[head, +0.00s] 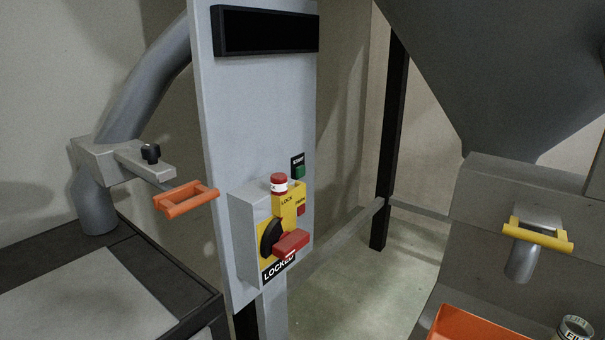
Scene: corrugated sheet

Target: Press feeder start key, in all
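The green start key (299,172) sits on the right part of the grey upright panel (258,110), under a small black label that appears to read START. Below it, a grey switch box (247,240) carries a yellow plate with a red rotary handle (290,243) and a sign reading LOCKED (279,264). A red-topped piece with a white band (279,185) stands above a yellow tag (287,203) on this box. My gripper is not in view.
A blank black display (265,31) tops the panel. An orange handle (187,199) juts out left of the panel by a grey pipe (145,80). At right are a yellow handle (537,236), an orange bin (480,325) and a labelled can (575,328). Floor shows between.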

